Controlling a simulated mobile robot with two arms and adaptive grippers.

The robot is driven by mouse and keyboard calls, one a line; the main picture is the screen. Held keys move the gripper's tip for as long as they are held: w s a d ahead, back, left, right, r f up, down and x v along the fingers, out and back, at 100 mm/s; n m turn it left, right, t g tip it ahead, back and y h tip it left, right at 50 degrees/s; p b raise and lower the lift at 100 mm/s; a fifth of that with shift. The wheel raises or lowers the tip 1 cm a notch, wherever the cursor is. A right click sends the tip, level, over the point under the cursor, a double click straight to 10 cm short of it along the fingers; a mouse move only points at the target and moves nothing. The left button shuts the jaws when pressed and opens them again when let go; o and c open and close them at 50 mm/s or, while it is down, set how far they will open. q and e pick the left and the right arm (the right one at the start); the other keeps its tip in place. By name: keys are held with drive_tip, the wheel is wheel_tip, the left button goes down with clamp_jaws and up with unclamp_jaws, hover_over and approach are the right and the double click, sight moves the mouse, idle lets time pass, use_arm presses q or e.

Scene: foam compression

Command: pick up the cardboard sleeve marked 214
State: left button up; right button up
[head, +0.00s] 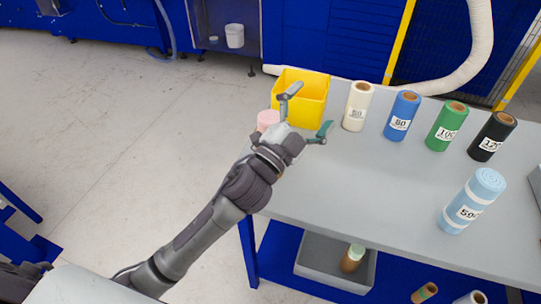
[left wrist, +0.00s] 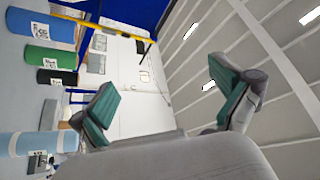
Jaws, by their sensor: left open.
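I cannot read a mark 214 on any sleeve. A brown cylinder (head: 352,260) with a pale green top stands in a grey bin (head: 318,272) on the blue lower shelf; its label is not readable. Another brown cylinder (head: 424,293) with a green top lies on that shelf, partly cut off by the frame. My left gripper (head: 308,109) is open and empty above the table's far left corner, in front of the yellow bin. Its two green-padded fingers also show apart in the left wrist view (left wrist: 165,88). My right gripper is not in view.
On the grey table (head: 370,190) stand white (head: 357,107), blue (head: 402,117), green (head: 446,127) and black (head: 492,137) rolls, a banded light blue roll (head: 470,203), a yellow bin (head: 312,97) and a pink roll (head: 267,120). The table's middle is clear.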

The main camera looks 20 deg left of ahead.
use_arm(q)
drive_tip(key=s+d+r+m+g+h, duration=0.3)
drive_tip(key=d+r+m+g+h, duration=0.4)
drive_tip(key=d+m+g+h, duration=0.65)
drive_tip(key=m+g+y, duration=0.6)
drive_tip(key=m+y, duration=0.9)
drive_tip(key=y, duration=0.7)
hover_over(269, 118)
drive_tip(key=shift+n+t, duration=0.25)
drive_tip(key=f, duration=0.6)
drive_tip(key=shift+s+a+f, duration=0.25)
drive_tip(key=shift+s+f, duration=0.1)
drive_tip(key=shift+f, duration=0.05)
drive_tip(key=shift+a+f+p, duration=0.15)
drive_tip(key=shift+f+p, duration=0.2)
drive_tip(key=f, duration=0.2)
drive_tip(key=f+p, duration=0.1)
drive_tip(key=f, duration=0.2)
drive_tip(key=f+p, duration=0.1)
drive_tip(key=f, duration=0.1)
drive_tip(key=shift+w+d+f, duration=0.2)
drive_tip(key=shift+w+d, duration=0.15)
drive_tip(key=shift+w, duration=0.05)
wheel_tip(269, 118, down, 5)
drive_tip(key=p, duration=0.2)
drive_tip(key=shift+w+d+f+p, duration=0.15)
drive_tip(key=shift+f+p, duration=0.05)
drive_tip(key=shift+p, duration=0.2)
drive_tip(key=c, duration=1.4)
